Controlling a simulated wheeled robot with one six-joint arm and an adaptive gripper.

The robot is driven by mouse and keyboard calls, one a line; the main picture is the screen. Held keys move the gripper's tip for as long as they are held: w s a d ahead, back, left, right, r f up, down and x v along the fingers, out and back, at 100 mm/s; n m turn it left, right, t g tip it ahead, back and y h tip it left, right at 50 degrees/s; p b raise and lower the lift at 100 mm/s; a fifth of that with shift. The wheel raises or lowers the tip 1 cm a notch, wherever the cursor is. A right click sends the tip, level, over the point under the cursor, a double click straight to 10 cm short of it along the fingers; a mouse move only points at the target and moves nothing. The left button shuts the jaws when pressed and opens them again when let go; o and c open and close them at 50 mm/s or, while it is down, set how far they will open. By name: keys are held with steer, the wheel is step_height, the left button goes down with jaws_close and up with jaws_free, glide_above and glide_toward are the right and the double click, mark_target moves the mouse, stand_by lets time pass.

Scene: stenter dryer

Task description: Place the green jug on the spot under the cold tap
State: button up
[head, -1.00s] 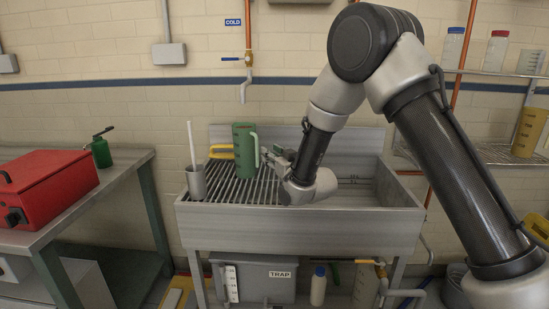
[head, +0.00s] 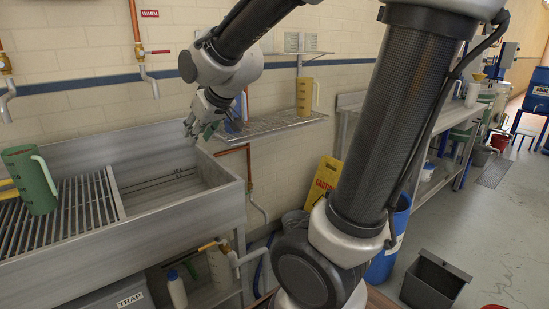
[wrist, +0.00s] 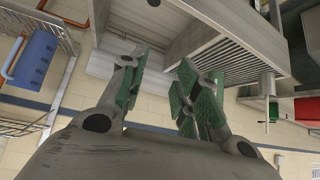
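The green jug (head: 30,181), with a pale green handle on its right, stands upright on the slatted left part of the sink, at the left edge of the head view. A grey tap spout (head: 7,104) hangs above and behind it; its label is out of view, but it matches the earlier cold tap. I cannot make out a marked spot below it. My gripper (head: 196,130) is well right of the jug, above the sink's right end near the wire shelf. In the wrist view, its green-padded fingers (wrist: 163,88) are apart with nothing between them.
The warm tap (head: 147,72) has a red handle and hangs over the sink's back. The wire shelf (head: 285,122) holds a yellow jug (head: 306,97). A yellow caution sign (head: 322,183) and blue drum (head: 388,245) stand right of the sink. The sink's basin (head: 165,190) looks empty.

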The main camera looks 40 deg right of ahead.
steer(key=s+d+f+m+g, duration=0.1)
steer(key=s+d+g, duration=0.1)
steer(key=s, duration=0.9)
steer(key=s+d+m+g+h, duration=0.1)
steer(key=s+d, duration=0.4)
steer(key=s, duration=0.6)
steer(key=shift+d+f+g, duration=0.2)
steer(key=shift+f+g, duration=0.15)
steer(key=shift+g, duration=0.25)
